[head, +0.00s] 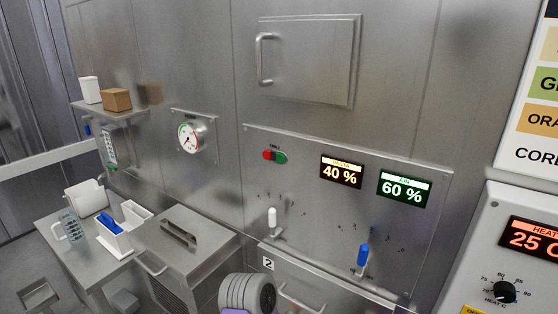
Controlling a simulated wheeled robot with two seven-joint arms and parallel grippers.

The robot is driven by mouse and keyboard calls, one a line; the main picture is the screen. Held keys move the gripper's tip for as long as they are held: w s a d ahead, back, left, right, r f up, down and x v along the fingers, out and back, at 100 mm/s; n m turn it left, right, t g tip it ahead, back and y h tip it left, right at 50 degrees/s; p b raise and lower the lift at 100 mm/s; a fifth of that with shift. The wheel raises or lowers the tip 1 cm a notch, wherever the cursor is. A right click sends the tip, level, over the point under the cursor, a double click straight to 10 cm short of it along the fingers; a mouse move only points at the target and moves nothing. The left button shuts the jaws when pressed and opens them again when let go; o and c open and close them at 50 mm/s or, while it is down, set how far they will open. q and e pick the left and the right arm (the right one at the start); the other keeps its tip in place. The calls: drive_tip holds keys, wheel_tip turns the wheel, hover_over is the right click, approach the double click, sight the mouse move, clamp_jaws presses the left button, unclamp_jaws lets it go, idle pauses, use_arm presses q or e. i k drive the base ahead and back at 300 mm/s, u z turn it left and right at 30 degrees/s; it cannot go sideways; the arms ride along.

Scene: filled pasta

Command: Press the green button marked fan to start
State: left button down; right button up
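A green button (280,158) sits beside a red button (267,155) on the steel wall panel (310,210). A small label above the pair is too small to read surely, so I cannot tell whether it says fan. No other green button shows in the head view. Neither of my grippers is in view. A grey rounded part with a purple edge at the bottom middle looks like a piece of my own arm, and nothing of mine touches the buttons.
Two displays read 40 % (341,171) and 60 % (404,188). Below are a white lever (272,218) and a blue lever (363,255). A dial gauge (188,138) is left. A heat display (530,237) and knob (504,291) are right. A lidded steel box (185,235) stands lower left.

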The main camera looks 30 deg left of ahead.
sight(280, 158)
drive_tip(key=u, duration=0.55)
drive_tip(key=k, duration=0.65)
drive_tip(key=u, duration=1)
drive_tip(key=i, duration=1.55)
drive_tip(key=z, duration=1)
